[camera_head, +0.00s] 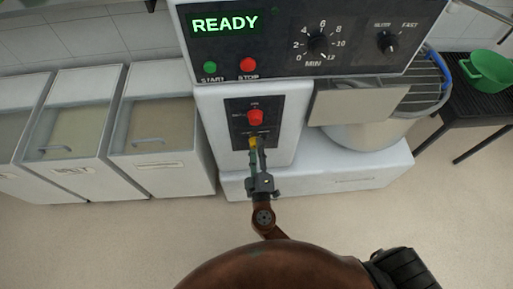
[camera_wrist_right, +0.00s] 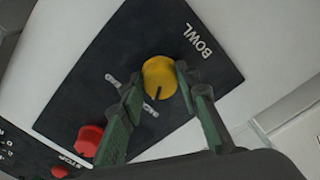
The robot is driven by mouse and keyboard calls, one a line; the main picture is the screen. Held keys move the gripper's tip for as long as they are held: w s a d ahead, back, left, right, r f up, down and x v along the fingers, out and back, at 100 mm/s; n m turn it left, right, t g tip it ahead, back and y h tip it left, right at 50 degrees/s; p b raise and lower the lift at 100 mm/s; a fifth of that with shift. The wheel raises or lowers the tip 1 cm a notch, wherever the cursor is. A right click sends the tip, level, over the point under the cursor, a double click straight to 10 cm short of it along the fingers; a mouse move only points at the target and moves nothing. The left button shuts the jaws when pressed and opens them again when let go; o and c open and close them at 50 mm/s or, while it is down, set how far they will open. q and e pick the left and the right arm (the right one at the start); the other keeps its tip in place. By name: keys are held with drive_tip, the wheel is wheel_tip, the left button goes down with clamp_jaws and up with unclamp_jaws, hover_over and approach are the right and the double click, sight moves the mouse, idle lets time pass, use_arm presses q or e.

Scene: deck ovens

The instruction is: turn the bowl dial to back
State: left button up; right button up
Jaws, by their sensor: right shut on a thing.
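The bowl dial is a yellow knob (camera_head: 253,142) low on the black panel of the white machine column. In the right wrist view the yellow bowl dial (camera_wrist_right: 158,74) is large, beside the word BOWL, with a dark pointer line toward the bottom of that picture. My right gripper (camera_head: 255,148) reaches up to it from below. In the wrist view the green-padded fingers of my right gripper (camera_wrist_right: 158,82) are shut on the dial, one on each side. Position lettering near the dial is partly hidden by a finger. My left gripper is out of view.
A red knob (camera_head: 256,117) sits just above the dial. The control box with a READY display (camera_head: 225,24), green start button (camera_head: 210,66) and red stop button (camera_head: 248,65) is higher. A metal bowl (camera_head: 370,135) is right, bins (camera_head: 160,165) left. The floor in front is clear.

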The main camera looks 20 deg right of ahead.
drive_tip(key=shift+r, duration=0.2)
drive_tip(key=o, duration=1)
drive_tip(key=shift+w, duration=0.1)
drive_tip(key=shift+o, duration=0.7)
drive_tip(key=shift+f, duration=0.15)
drive_tip(key=v, duration=1.2)
